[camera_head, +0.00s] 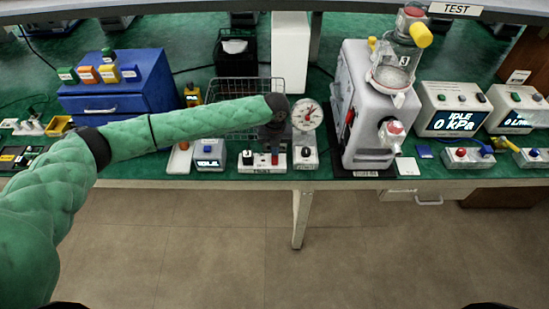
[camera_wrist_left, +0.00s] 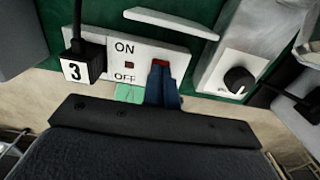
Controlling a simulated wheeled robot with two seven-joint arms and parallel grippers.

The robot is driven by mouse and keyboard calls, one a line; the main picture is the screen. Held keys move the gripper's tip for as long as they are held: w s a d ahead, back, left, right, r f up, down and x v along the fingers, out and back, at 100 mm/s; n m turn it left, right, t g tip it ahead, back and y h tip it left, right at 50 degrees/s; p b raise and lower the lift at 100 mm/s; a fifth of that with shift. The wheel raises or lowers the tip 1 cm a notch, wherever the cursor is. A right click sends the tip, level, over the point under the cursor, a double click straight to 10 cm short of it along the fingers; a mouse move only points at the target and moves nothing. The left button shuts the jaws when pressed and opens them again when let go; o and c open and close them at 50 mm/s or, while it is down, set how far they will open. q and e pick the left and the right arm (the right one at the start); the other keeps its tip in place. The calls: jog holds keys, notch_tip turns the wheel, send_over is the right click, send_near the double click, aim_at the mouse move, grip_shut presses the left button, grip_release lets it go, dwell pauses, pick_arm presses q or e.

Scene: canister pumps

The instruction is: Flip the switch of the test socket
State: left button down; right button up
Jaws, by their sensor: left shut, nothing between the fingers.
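The test socket (camera_head: 261,168) is a low white box at the front edge of the green bench. In the left wrist view its white face (camera_wrist_left: 143,48) carries ON and OFF labels with a small dark red square between them. A black plug (camera_wrist_left: 84,62) tagged 3 sits in its left end. My left gripper (camera_wrist_left: 160,68) is shut and empty, its blue fingertips right at the red switch (camera_wrist_left: 161,63) on the socket's right part. The fingers hide most of the switch, so I cannot tell its position or whether they touch it. The left gripper (camera_head: 274,150) points down in the head view.
Right of the socket stands a box with a black knob (camera_wrist_left: 239,80) and a round gauge (camera_head: 307,115). A grey pump (camera_head: 365,125) stands further right, a small display box (camera_head: 209,157) to the left. A wire basket (camera_head: 230,92) is behind. The floor in front is clear.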

pick_arm(q)
jog(key=shift+f, duration=0.3)
jog(key=shift+r, duration=0.15)
jog(key=shift+r+p, duration=2.4)
jog(key=shift+r, duration=1.05)
